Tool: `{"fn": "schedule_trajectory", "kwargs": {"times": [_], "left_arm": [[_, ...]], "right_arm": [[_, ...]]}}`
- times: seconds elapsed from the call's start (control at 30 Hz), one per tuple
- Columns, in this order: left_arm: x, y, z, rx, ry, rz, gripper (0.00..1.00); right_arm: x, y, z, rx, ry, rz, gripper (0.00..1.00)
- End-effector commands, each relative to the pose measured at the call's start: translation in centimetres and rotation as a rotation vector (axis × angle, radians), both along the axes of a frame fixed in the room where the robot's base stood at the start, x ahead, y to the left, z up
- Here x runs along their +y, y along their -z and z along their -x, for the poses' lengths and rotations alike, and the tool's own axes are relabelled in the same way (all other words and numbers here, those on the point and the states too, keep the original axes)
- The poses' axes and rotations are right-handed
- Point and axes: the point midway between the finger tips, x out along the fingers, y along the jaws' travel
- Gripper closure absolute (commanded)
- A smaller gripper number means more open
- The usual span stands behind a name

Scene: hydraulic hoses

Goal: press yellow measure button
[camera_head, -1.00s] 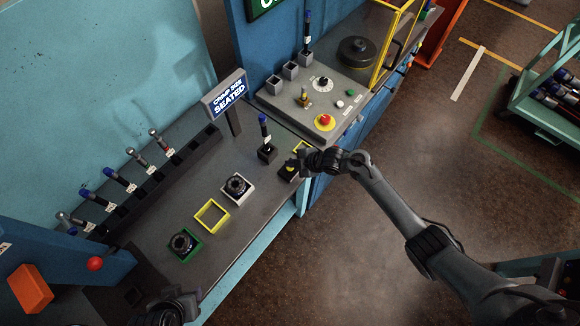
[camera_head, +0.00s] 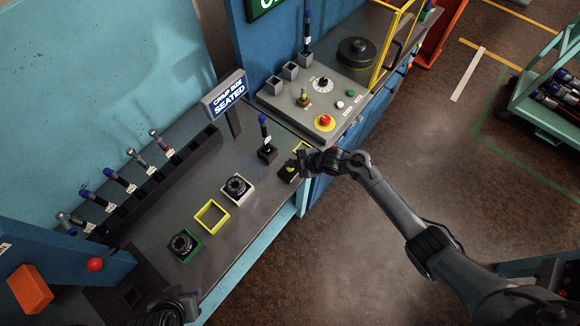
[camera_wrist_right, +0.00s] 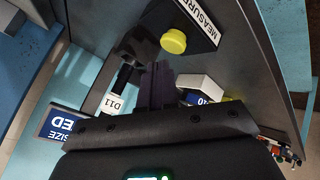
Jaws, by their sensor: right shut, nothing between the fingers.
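The yellow measure button (camera_wrist_right: 173,41) is a round cap on a dark block with a white "MEASURE" label (camera_wrist_right: 199,20) in the right wrist view. In the head view its block (camera_head: 288,172) is at the bench's front edge, partly hidden by my right gripper (camera_head: 301,163). My right gripper is shut and empty. Its dark fingers (camera_wrist_right: 155,86) show below the button in the wrist view, with a visible gap between them and the cap in the picture. My left gripper (camera_head: 172,308) is only partly seen at the bottom edge, and its jaws cannot be made out.
A blue-capped hose fitting (camera_head: 264,132) stands upright in a black holder beside the right gripper. The "CRIMP SIZE SEATED" sign (camera_head: 226,95) stands behind. A panel with a red button (camera_head: 325,122) lies beyond. A yellow square frame (camera_head: 212,216) is on the bench.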

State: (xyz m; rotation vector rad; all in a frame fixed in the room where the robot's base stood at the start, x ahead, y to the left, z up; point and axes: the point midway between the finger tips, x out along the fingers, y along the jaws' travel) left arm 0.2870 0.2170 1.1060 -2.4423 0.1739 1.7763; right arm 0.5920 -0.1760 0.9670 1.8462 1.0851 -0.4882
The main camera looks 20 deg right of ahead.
Motion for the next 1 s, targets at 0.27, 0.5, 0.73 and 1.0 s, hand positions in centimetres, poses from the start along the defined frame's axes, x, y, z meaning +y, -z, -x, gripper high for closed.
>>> {"fn": "schedule_trajectory", "kwargs": {"times": [0.27,0.5,0.73,1.0], "left_arm": [[0.06,0.00,0.01,0.000,0.001,-0.002,0.57],[0.26,0.03,0.01,-0.001,0.007,-0.011,0.57],[0.33,0.15,0.02,0.000,0.009,-0.014,0.57],[0.26,0.75,0.02,0.000,0.007,-0.011,0.57]], "right_arm": [[0.01,-0.01,0.00,0.000,0.000,0.000,1.00],[0.01,-0.01,0.00,0.000,0.000,0.000,1.00],[0.00,0.13,0.00,0.000,0.000,0.000,1.00],[-0.03,0.86,-0.03,0.000,0.000,0.001,1.00]]}}
